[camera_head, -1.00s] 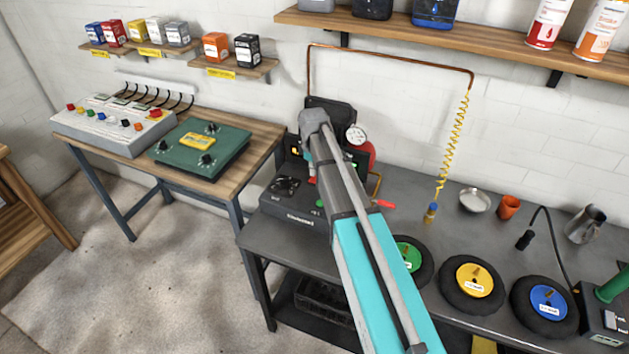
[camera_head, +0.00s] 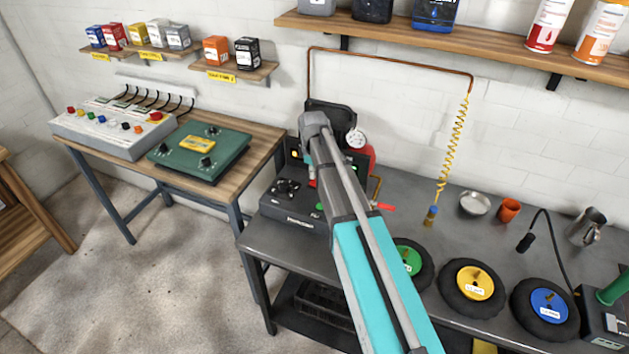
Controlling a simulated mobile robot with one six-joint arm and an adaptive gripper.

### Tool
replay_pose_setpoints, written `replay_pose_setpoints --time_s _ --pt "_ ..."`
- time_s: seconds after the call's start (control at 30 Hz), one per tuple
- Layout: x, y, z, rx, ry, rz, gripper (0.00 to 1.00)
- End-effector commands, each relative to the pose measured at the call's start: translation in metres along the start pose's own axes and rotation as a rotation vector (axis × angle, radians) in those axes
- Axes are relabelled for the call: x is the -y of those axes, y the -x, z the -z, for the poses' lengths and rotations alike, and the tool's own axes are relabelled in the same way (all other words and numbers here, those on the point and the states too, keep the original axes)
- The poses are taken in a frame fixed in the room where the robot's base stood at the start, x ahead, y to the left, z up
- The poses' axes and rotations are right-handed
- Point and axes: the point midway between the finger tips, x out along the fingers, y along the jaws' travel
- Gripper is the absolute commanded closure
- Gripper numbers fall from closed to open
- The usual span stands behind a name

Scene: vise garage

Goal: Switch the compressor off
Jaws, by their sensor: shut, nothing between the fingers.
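The compressor stands on the dark bench at the centre, with a dark front base (camera_head: 290,208), a round gauge (camera_head: 357,138), and a red tank (camera_head: 369,158). A small yellow-orange lamp or button (camera_head: 296,155) shows on its upright panel. A green button (camera_head: 319,206) shows beside my arm, and a red lever (camera_head: 387,207) sticks out at the right. My arm crosses in front of the compressor and hides its middle. My gripper's fingers are hidden behind the arm. I cannot tell the switch or its position.
Green, yellow and blue wheels (camera_head: 472,282) lie along the bench front. A coiled yellow hose (camera_head: 451,148) hangs behind them. A metal dish (camera_head: 474,202) and orange cup (camera_head: 508,209) stand at the right. A wooden table (camera_head: 233,155) with a green device is at the left.

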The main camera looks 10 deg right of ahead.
Motion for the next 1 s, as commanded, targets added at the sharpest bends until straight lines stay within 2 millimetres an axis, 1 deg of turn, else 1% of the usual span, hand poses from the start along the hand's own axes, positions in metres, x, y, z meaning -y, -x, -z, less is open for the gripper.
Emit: replay_pose_setpoints --time_s 0.47,1.0 --pt "0.0000 -0.0002 0.0000 0.000 0.000 0.000 1.00" --pt "0.0000 -0.0055 0.0000 0.000 0.000 0.000 1.00"
